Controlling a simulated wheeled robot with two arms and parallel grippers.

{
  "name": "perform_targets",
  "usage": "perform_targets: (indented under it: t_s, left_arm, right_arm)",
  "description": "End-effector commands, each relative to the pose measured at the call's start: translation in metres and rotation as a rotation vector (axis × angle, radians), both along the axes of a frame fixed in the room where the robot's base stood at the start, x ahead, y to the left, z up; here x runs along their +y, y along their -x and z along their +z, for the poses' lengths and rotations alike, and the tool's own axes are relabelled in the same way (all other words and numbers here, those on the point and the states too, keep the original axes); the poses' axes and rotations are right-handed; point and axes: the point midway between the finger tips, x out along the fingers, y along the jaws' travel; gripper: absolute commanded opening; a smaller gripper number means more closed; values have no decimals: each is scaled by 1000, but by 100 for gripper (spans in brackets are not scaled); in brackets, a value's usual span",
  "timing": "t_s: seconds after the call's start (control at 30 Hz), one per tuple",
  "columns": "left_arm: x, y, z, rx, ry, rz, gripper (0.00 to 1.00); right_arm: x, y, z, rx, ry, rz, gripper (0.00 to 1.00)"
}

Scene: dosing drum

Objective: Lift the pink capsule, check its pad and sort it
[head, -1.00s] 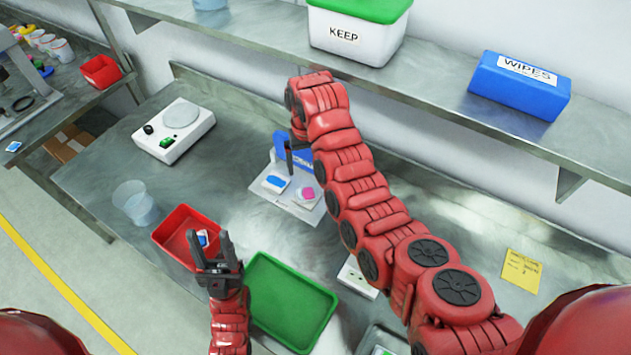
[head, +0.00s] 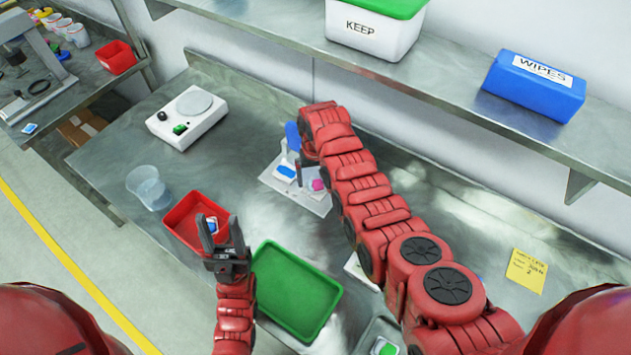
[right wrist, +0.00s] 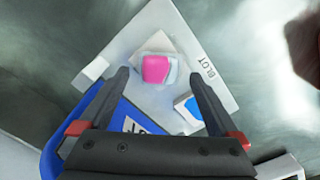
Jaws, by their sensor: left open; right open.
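The pink capsule (head: 318,185) lies on a small pad on the white board (head: 318,205), beside a blue capsule (head: 287,171). In the right wrist view the pink capsule (right wrist: 157,69) sits on its pale square pad between and beyond the fingertips of my open right gripper (right wrist: 160,85). The board there bears the word BLOT. The right fingers are apart from the capsule; the arm hides part of this area in the head view. My left gripper (head: 227,228) is open and empty, pointing up in front of the red tray (head: 180,213), near the green tray (head: 300,290).
A white scale (head: 187,117) and a clear beaker (head: 147,187) stand at the left. A small blue and white item (head: 211,225) is in the red tray. The KEEP bin (head: 372,30) and WIPES box (head: 535,85) sit on the shelf. A yellow note (head: 526,270) lies at the right.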

Motion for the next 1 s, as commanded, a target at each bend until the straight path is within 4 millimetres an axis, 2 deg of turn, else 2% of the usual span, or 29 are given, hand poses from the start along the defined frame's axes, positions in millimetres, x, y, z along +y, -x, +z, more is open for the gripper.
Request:
perform_targets:
  t_s: [0.2, 0.57, 1.0]
  left_arm:
    - [0, 0, 3, 1, 0, 0, 50]
    - [0, 0, 3, 1, 0, 0, 50]
    - [0, 0, 3, 1, 0, 0, 50]
  right_arm:
    - [0, 1, -14, 2, 0, 0, 98]
    - [0, 0, -18, -1, -1, -1, 98]
    - [0, 0, -18, -1, -1, -1, 18]
